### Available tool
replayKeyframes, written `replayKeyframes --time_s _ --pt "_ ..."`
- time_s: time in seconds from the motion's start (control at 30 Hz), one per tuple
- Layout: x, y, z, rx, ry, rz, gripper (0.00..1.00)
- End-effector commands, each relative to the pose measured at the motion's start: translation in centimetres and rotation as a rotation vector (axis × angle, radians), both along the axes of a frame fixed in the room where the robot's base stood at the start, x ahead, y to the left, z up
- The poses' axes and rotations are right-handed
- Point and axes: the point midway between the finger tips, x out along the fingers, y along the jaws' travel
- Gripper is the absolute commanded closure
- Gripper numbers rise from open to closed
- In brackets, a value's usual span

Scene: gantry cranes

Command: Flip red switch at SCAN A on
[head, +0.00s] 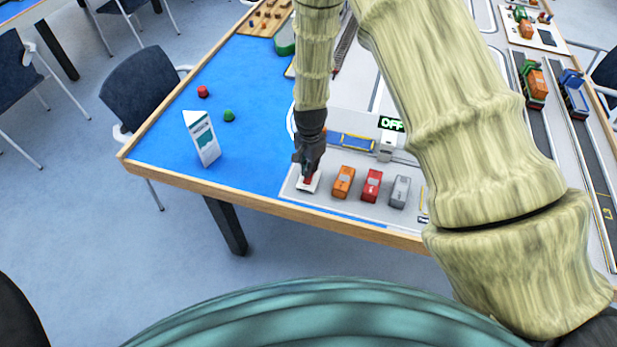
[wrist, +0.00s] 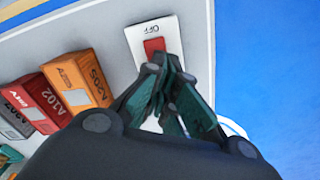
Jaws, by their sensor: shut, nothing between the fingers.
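The red switch (wrist: 154,46) sits on a white plate (wrist: 137,32) lettered OFF at one end, in the wrist view. In the head view the white plate (head: 308,187) lies near the table's front edge, with part of the red showing under my gripper (head: 309,172). My gripper (wrist: 168,75) is shut and empty, pointing down, with its fingertips at the edge of the red rocker. I cannot tell whether they touch it. The fingers hide the other end of the plate. A small display (head: 392,124) reads OFF in green letters.
An orange container (head: 344,182), a red container (head: 371,186) and a grey container (head: 399,191) stand in a row right of the switch. A white sign (head: 202,138) and two small buttons, red (head: 203,91) and green (head: 229,115), are on the blue surface to the left.

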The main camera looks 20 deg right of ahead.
Motion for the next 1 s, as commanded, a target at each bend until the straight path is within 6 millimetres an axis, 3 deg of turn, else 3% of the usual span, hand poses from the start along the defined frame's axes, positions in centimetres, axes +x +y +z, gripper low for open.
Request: replayKeyframes --time_s 1.0 --pt "-0.01 0.00 -0.88 0.000 0.000 0.000 1.00"
